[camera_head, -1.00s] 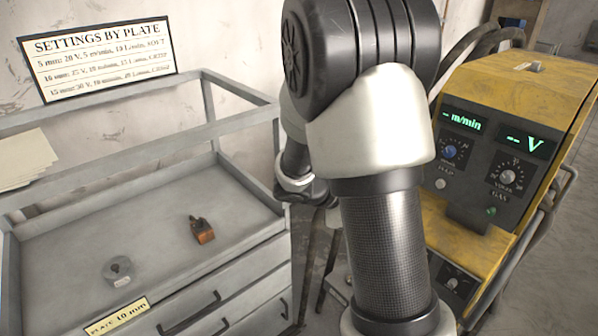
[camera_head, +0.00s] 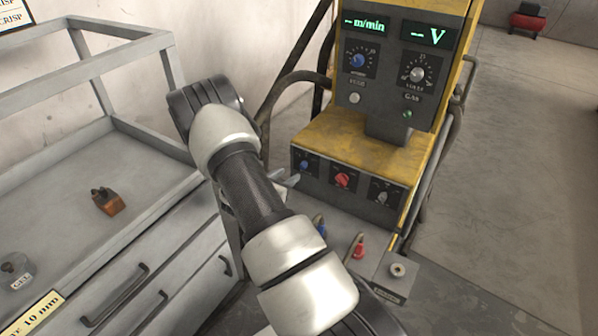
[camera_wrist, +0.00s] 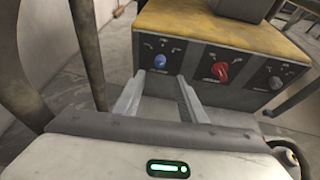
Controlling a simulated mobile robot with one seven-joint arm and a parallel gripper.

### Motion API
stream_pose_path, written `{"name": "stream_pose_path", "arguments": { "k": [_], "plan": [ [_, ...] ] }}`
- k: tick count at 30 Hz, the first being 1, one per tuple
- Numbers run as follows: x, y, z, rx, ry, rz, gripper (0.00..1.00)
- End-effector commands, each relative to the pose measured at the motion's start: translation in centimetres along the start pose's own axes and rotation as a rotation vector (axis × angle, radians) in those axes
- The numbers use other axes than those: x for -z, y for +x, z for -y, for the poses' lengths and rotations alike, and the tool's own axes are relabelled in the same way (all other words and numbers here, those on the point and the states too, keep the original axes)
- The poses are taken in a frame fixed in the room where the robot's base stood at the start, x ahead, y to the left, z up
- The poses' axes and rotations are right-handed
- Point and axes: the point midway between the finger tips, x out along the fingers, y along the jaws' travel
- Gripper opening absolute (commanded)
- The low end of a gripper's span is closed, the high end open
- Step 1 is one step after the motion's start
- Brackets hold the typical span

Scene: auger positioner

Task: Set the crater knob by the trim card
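The yellow machine's lower panel carries three knobs: a blue knob (camera_head: 304,165), a red knob (camera_head: 342,180) and a grey knob (camera_head: 383,197). In the wrist view they are the blue knob (camera_wrist: 160,61), the red knob (camera_wrist: 220,71) and the grey knob (camera_wrist: 275,82). Their labels are too small to read, so I cannot tell which is crater. My gripper (camera_wrist: 160,80) is open and empty, its fingertips just below and in front of the blue knob, apparently apart from it. A wall card (camera_head: 14,14) shows only its corner; I cannot tell whether it is the trim card.
The upper panel has a wire-speed dial (camera_head: 358,61), a volts dial (camera_head: 418,74) and blank-value displays. A grey cart (camera_head: 150,215) at left holds an orange-brown block (camera_head: 107,201) and a plate card (camera_head: 32,313). Red and blue connectors stand below the panel.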

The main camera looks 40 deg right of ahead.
Motion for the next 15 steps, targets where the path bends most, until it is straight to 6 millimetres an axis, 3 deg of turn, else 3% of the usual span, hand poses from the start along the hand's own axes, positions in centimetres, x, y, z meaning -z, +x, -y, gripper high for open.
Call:
{"name": "stream_pose_path", "arguments": {
  "k": [6,15],
  "plan": [
    [0.3,5.0,0.1,0.002,0.002,0.000,0.38],
    [0.1,9.2,0.1,0.001,0.002,0.000,0.38]
  ]
}}
